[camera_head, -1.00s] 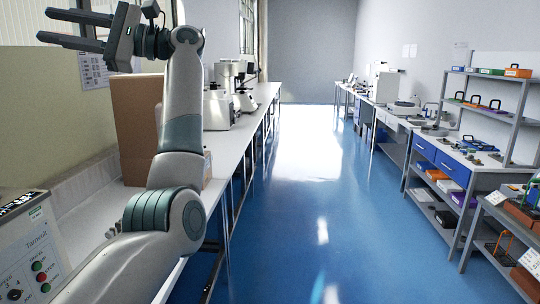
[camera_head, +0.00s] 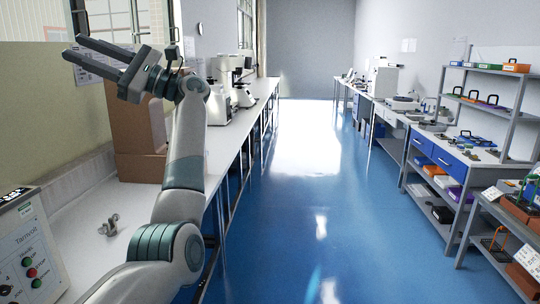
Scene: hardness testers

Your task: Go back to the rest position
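My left gripper (camera_head: 72,46) is at the upper left of the head view, raised above the left bench (camera_head: 85,208). Its two long dark fingers point left, with a gap between them and nothing in the gap. My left arm stands upright from the bottom of the view and hides part of the bench. My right gripper is not in view.
A brown box (camera_head: 137,135) stands on the left bench behind my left arm. A control panel marked Tamvolt (camera_head: 28,250) is at the lower left. A small grey metal part (camera_head: 109,225) lies on the bench. The blue floor (camera_head: 300,215) is clear; shelves (camera_head: 490,105) line the right.

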